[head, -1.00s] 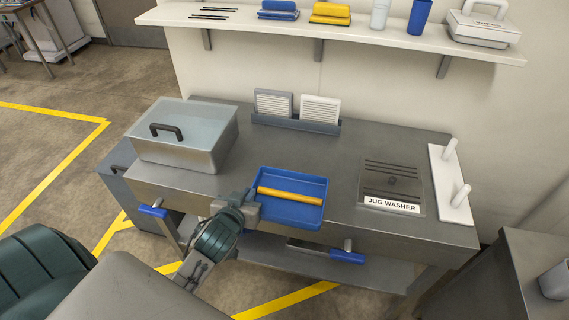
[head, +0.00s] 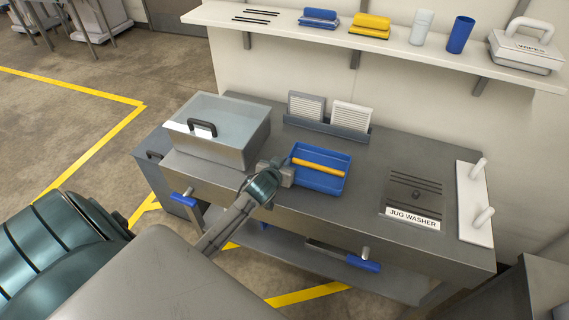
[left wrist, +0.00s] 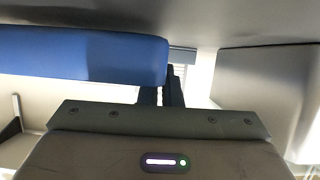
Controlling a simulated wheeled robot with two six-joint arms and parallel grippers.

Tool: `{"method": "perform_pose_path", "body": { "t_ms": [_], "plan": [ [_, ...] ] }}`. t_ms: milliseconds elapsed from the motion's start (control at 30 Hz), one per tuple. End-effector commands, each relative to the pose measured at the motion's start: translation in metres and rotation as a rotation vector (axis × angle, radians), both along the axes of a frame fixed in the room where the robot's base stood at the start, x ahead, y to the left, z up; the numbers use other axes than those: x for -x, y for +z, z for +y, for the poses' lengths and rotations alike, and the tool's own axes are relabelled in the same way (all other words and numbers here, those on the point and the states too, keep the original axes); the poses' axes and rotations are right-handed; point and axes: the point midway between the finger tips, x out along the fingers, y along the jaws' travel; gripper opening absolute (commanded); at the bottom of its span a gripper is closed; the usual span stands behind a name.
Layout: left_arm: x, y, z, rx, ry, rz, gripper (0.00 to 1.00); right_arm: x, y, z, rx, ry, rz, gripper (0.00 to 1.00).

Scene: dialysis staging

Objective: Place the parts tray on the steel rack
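The parts tray is a shallow blue tray (head: 330,184) with a yellow rod lying in it. In the head view it is over the middle of a steel bench top (head: 345,212), in front of a grey holder. My left gripper (head: 286,172) is at the tray's left edge and looks shut on its wall. In the left wrist view the tray's blue side (left wrist: 80,55) fills the upper left, its end overlapping the close-set dark fingers (left wrist: 163,88). I cannot tell whether the tray touches the bench. No thing is clearly marked as the steel rack. My right gripper is not in view.
A steel box (head: 238,146) with a dark handle stands left of the tray. A jug washer plate (head: 414,198) and white peg board (head: 473,205) are at right. A wall shelf (head: 395,45) runs above.

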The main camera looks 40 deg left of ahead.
Motion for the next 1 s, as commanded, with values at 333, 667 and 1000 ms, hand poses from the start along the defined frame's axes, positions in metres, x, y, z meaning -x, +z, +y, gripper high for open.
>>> {"method": "perform_pose_path", "body": {
  "t_ms": [333, 667, 1000],
  "plan": [
    [0.0, -0.012, -0.001, 0.0, -0.002, -0.003, 0.0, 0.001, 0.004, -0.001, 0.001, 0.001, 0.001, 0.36],
    [0.0, -0.013, -0.001, -0.001, -0.001, -0.001, 0.26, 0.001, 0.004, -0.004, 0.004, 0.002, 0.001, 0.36],
    [0.013, -0.008, -0.003, -0.001, -0.002, -0.002, 0.26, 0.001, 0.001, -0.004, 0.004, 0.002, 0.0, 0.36]
  ]
}}
